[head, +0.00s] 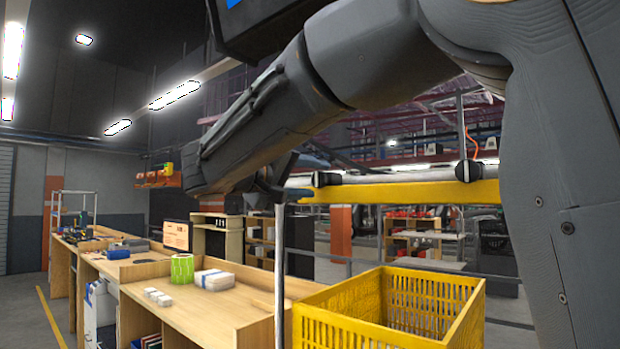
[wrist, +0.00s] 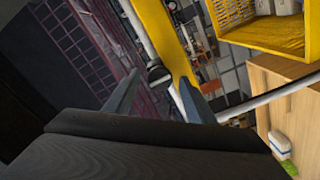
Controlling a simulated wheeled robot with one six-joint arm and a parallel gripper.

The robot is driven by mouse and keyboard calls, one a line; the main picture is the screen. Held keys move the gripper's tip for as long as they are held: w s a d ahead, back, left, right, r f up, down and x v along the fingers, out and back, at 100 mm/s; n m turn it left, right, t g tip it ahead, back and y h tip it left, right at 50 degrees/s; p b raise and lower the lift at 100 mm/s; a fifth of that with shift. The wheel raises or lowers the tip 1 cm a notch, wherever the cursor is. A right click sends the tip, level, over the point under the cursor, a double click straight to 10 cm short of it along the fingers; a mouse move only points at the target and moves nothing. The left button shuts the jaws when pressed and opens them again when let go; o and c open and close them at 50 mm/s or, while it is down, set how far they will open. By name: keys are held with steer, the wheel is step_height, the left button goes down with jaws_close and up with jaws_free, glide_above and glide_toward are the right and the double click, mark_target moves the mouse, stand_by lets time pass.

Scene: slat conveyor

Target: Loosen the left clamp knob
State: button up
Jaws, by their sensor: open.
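The left clamp knob (head: 325,179) is small and black and sits on a pale round rail (head: 390,177) above a yellow beam (head: 400,191). A second black knob (head: 467,171) is farther right on the same rail. My gripper (head: 301,177) is just left of the left knob in the head view, partly hidden by my own arm. In the wrist view, the two fingers of my gripper (wrist: 160,78) stand apart, and a black knob (wrist: 158,73) shows in the gap between their tips. I cannot tell whether either finger touches it.
A yellow crate (head: 375,332) stands below the rail, at the right end of a wooden bench (head: 205,318). A thin upright post (head: 279,270) rises beside it. On the bench are a green roll (head: 182,268) and a white pack (head: 214,279). Shelves (head: 412,245) stand behind.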

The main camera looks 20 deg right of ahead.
steer(key=c, duration=1)
steer(key=shift+c, duration=0.2)
steer(key=shift+n, duration=0.3)
steer(key=n, duration=0.3)
steer(key=shift+b, duration=0.35)
steer(key=n+p, duration=0.1)
steer(key=n, duration=0.4)
steer(key=n+p, duration=0.3)
steer(key=n, duration=0.2)
steer(key=shift+n+p, duration=1.45)
steer(key=shift+n, duration=0.65)
steer(key=shift+f, duration=0.1)
